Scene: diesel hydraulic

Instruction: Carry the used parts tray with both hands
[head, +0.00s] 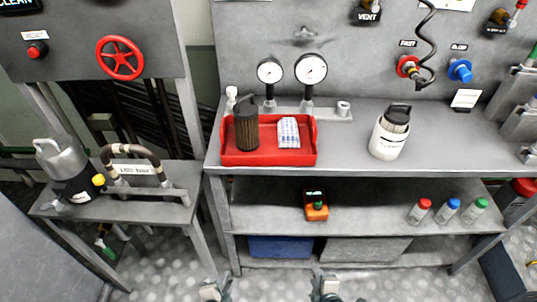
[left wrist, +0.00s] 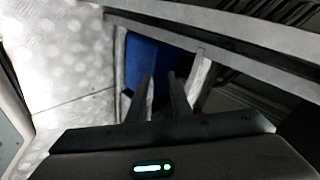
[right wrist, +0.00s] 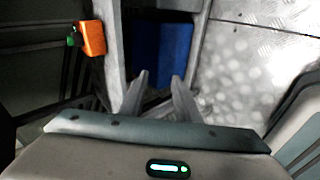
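The red parts tray (head: 270,159) sits on the grey workbench top in the head view, near its left end. A dark cylindrical filter (head: 246,128) with a black top stands in its left part, and a blue-and-white patterned block (head: 288,133) is in its right part. My left gripper (head: 216,290) and my right gripper (head: 326,288) are at the bottom edge of the head view, below and in front of the bench, well apart from the tray. Both wrist views show the fingers apart with nothing between them: left (left wrist: 159,85), right (right wrist: 159,80). The tray is in neither wrist view.
Two gauges (head: 311,70) stand behind the tray. A white jar (head: 390,133) stands right on the bench top, with clear surface between. An orange object (head: 315,206) and small capped bottles (head: 447,211) are on the shelf below. A blue bin (head: 280,247) is lower. A side stand (head: 125,210) is left.

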